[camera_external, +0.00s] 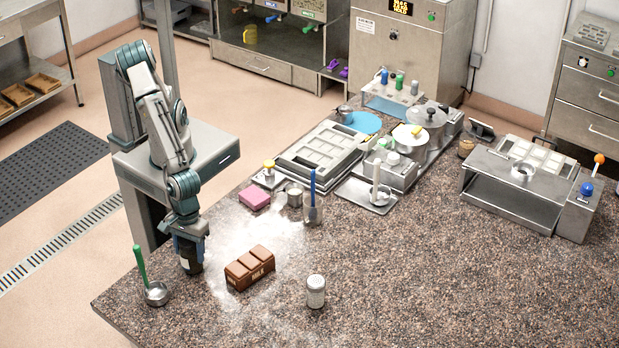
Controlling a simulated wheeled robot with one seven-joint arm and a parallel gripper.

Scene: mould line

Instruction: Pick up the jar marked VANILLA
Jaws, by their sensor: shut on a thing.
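My gripper (189,243) points straight down near the left edge of the speckled stone counter (420,290). It is shut on a small dark jar (192,266), gripped around its upper part. The fingers hide much of the jar, and I cannot read VANILLA or any other marking on it. The jar looks upright. I cannot tell whether its base touches the counter or is slightly above it.
Moulds and machines fill the back; the front right is clear.

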